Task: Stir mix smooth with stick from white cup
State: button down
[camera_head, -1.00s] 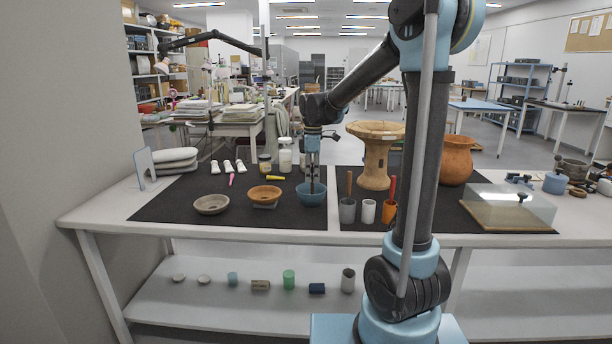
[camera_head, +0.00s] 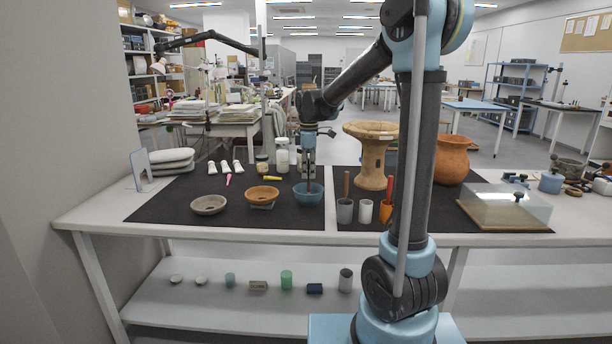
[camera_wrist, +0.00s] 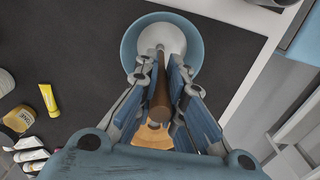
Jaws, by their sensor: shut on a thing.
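My gripper (camera_head: 308,170) is shut on a brown stick (camera_wrist: 160,98) above the blue bowl. The stick points down into the blue bowl (camera_head: 309,197), which also shows in the wrist view (camera_wrist: 131,44). A pale, whitish mix (camera_wrist: 171,36) lies in the bowl and looks even where it shows. The stick's lower tip shows at the mix, but I cannot tell how deep it is. The white cup (camera_head: 366,212) stands right of the bowl with no stick visible in it.
A grey cup (camera_head: 344,212) with a brown stick and an orange cup (camera_head: 387,213) with a red stick flank the white cup. An orange bowl (camera_head: 262,194) and a grey-brown bowl (camera_head: 208,206) stand left. A clay stand (camera_head: 372,160) is behind.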

jog(key=shift+r, duration=4.4)
